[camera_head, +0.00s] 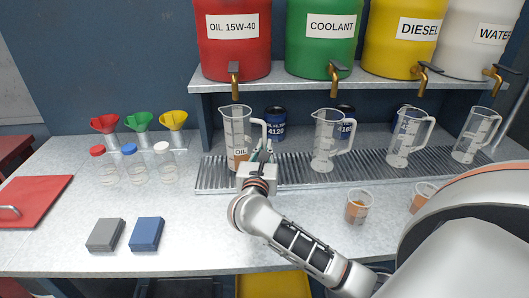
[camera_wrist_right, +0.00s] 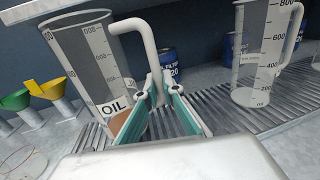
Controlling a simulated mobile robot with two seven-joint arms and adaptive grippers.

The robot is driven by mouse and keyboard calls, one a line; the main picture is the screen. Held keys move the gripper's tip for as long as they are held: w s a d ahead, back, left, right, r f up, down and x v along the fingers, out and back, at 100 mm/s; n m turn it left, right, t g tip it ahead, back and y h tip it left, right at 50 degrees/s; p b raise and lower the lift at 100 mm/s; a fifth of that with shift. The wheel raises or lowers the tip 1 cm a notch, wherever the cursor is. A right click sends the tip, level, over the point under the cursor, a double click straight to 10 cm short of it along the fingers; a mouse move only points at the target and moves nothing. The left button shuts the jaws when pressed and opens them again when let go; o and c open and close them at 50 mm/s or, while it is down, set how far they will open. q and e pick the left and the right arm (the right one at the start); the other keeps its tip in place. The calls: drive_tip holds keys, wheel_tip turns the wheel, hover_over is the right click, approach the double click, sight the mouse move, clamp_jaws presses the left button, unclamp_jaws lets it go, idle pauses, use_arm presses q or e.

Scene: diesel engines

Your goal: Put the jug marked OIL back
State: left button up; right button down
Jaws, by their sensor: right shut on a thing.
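The clear jug marked OIL (camera_head: 235,128) is at the left end of the drip grating, below the brass tap of the red OIL 15W-40 drum (camera_head: 234,50). Brown liquid shows in its bottom. It looks upright in the head view; I cannot tell whether its base touches the grating. My right gripper (camera_head: 262,153) is at the jug's right side, shut on its handle. In the right wrist view the handle runs down between the green-lined fingers (camera_wrist_right: 155,92), and the jug (camera_wrist_right: 85,60) stands just left of them. My left gripper is not in view.
Clear jugs stand right along the grating (camera_head: 285,172): one under the COOLANT drum (camera_head: 322,140), others (camera_head: 408,138) further right. Dark blue filter cans (camera_head: 275,123) stand behind. Two cups (camera_head: 358,207) (camera_head: 423,196) sit in front. Lidded jars (camera_head: 106,170), funnels (camera_head: 139,121) and two blocks (camera_head: 147,234) are left.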

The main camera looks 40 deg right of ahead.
drive_tip(key=shift+f, duration=0.85)
drive_tip(key=shift+f, duration=0.2)
drive_tip(key=c, duration=2.2)
unclamp_jaws()
drive_tip(key=shift+r, duration=0.1)
drive_tip(key=shift+r, duration=0.2)
drive_tip(key=b+v, duration=0.1)
drive_tip(key=v, duration=1.1)
drive_tip(key=shift+f, duration=0.15)
